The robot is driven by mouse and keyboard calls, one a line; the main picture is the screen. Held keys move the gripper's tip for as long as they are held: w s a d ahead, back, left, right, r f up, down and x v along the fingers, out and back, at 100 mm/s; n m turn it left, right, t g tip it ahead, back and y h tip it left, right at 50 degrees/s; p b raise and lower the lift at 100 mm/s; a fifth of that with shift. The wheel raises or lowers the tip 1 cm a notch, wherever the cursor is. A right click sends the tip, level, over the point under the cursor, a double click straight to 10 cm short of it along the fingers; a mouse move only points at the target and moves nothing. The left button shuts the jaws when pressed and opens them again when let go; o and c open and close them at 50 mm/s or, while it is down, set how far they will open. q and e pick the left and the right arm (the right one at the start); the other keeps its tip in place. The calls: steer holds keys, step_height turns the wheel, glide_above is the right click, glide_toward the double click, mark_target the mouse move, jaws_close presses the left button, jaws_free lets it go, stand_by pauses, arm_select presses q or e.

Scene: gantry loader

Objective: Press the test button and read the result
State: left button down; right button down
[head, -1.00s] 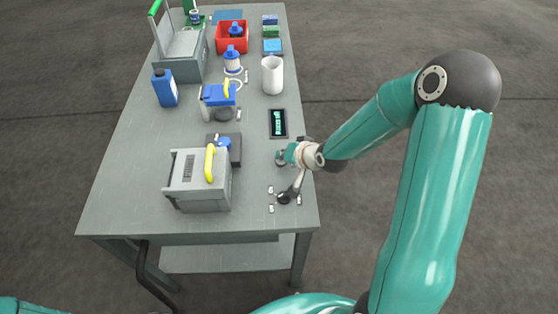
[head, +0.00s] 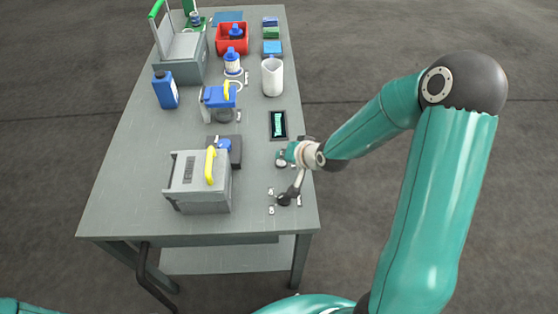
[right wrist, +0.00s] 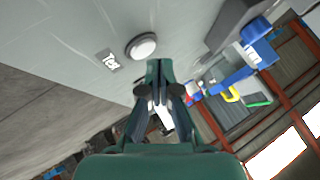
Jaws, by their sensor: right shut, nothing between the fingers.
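The dark display (head: 279,124) lies on the table right of the middle, with lit teal marks too small to read. My right gripper (head: 283,158) is low over the table's right side, just below the display in the head view. In the right wrist view, the shut, empty fingers (right wrist: 156,68) point at the table near a round pale button (right wrist: 142,46). The fingertips appear just short of the button; I cannot tell whether they touch. A small label (right wrist: 109,60) sits beside the button. My left gripper is not in view.
A dark-knobbed lever (head: 291,190) stands near the front right of the table (head: 130,190). A grey box with a yellow handle (head: 200,185) is left of it. A white cylinder (head: 272,77), blue bottle (head: 165,88) and red bin (head: 232,38) stand farther back.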

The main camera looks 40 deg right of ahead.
mark_target(283, 163)
steer(key=shift+r, duration=0.2)
steer(key=shift+r+p, duration=1.6)
steer(key=shift+r, duration=0.85)
